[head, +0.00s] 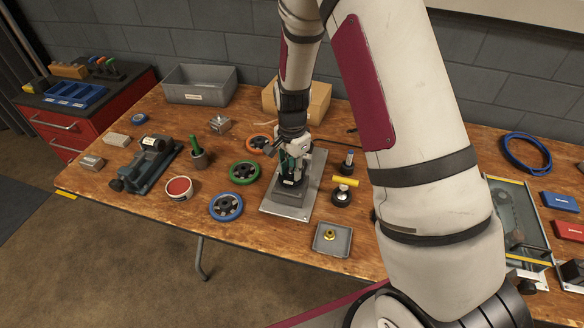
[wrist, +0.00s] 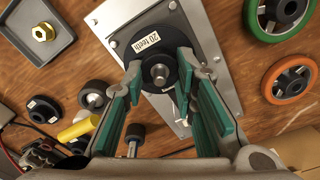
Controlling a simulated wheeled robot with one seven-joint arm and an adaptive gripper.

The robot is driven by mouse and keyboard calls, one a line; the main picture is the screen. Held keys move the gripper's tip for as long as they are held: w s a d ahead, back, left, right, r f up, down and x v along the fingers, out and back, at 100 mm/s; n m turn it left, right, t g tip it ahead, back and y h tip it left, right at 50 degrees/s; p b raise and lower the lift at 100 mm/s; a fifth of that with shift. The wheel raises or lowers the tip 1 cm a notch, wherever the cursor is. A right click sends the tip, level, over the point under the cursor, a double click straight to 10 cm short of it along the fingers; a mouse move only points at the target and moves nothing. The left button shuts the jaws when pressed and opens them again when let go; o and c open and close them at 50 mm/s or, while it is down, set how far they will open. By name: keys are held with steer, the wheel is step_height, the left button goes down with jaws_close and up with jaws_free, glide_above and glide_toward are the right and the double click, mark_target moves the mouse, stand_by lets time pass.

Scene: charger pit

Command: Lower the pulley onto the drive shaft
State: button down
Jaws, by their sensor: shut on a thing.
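The pulley (wrist: 148,46) is a black disc with a white "20 teeth" label, over the grey metal plate (wrist: 212,22). My gripper (wrist: 160,66) has its green-padded fingers on either side of the pulley's hub and is shut on it. The round metal end of the drive shaft (wrist: 160,75) shows in the middle of the hub. How far down the shaft the pulley sits cannot be told. In the head view my gripper (head: 292,165) is above the plate (head: 277,208), with the dark pulley (head: 290,183) below it, partly hidden.
A grey tray (head: 318,246) with a brass nut (head: 330,236) stands in front right of the plate. Green (head: 245,172), blue (head: 226,206) and orange (head: 260,143) wheels lie to the left. A yellow-handled tool (head: 345,181) and small black parts lie close on the right.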

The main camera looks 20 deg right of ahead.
steer(key=shift+f, duration=0.25)
steer(key=c, duration=1.2)
jaws_free()
step_height(320, 180, up, 12)
steer(key=shift+r, duration=0.1)
steer(key=s+r+n+t, duration=0.1)
steer(key=s+r+n, duration=0.2)
steer(key=s+r, duration=0.35)
steer(key=s+r+n+t, duration=0.1)
steer(key=s+r+n, duration=0.25)
steer(key=r, duration=0.55)
steer(key=shift+s+r+n+t, duration=0.45)
steer(key=shift+s+r+n, duration=0.55)
steer(key=shift+s, duration=1.6)
steer(key=shift+s+r+n+t, duration=0.55)
steer(key=shift+s+n, duration=0.75)
steer(key=shift+s, duration=1.25)
steer(key=shift+s+r+n+t, duration=0.4)
steer(key=shift+s+r+n, duration=0.6)
steer(key=shift+s, duration=1.6)
